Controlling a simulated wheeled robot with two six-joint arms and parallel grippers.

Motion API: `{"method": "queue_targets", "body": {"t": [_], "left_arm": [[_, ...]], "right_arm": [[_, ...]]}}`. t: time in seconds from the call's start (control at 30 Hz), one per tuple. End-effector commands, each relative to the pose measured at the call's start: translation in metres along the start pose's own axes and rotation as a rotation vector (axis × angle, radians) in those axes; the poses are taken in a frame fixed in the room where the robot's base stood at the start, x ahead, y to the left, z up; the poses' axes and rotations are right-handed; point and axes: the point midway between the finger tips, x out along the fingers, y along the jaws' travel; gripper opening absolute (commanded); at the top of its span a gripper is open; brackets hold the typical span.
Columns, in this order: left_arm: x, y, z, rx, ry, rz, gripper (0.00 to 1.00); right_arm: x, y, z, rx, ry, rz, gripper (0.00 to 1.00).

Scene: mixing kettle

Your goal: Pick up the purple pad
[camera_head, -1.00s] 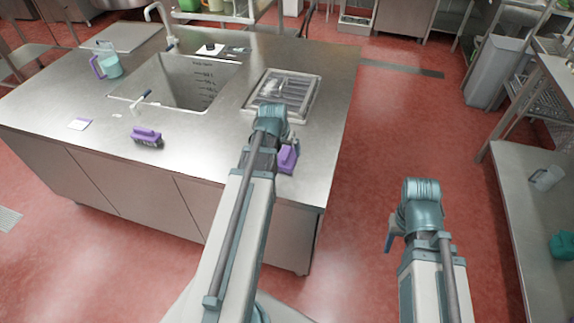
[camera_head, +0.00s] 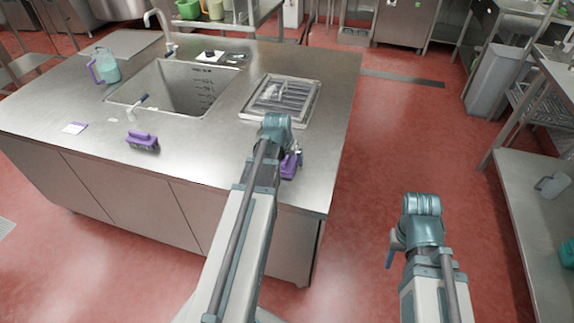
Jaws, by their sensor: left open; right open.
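A purple block-shaped pad (camera_head: 289,167) sits at the near right edge of the steel counter, partly hidden by my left arm. My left gripper (camera_head: 295,150) is open right by it, mostly hidden behind its own wrist; I cannot tell whether they touch. A purple brush with dark bristles (camera_head: 142,140) lies further left on the counter.
The counter (camera_head: 200,140) has a sunken sink basin (camera_head: 178,88) and a drain grate (camera_head: 281,98) behind my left gripper. A jug with a purple handle (camera_head: 106,67) stands at the far left. A steel side table (camera_head: 530,210) stands at the right, with open floor between.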

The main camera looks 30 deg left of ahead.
Motion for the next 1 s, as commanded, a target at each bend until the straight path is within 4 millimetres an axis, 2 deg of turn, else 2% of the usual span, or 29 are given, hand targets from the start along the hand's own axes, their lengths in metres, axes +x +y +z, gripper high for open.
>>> {"method": "queue_targets", "body": {"t": [0.03, 0.07, 0.4, 0.77, 1.0], "left_arm": [[0.0, 0.0, 0.0, 0.0, 0.0, 0.0, 0.96], [-0.001, 0.0, 0.0, 0.0, 0.0, 0.0, 0.91], [0.0, 0.0, 0.0, 0.0, 0.0, 0.0, 0.31], [-0.002, 0.0, -0.001, 0.0, 0.0, 0.0, 0.31], [-0.011, 0.002, -0.005, 0.001, 0.0, 0.0, 0.31]], "right_arm": [[0.0, 0.0, 0.0, 0.0, 0.0, 0.0, 0.5], [0.0, 0.0, 0.0, 0.0, 0.0, 0.0, 0.5], [0.0, 0.0, 0.0, 0.0, 0.0, 0.0, 0.5], [-0.002, 0.0, 0.0, 0.0, 0.0, 0.0, 0.5], [-0.012, 0.001, 0.001, 0.0, 0.0, 0.0, 0.5]]}}
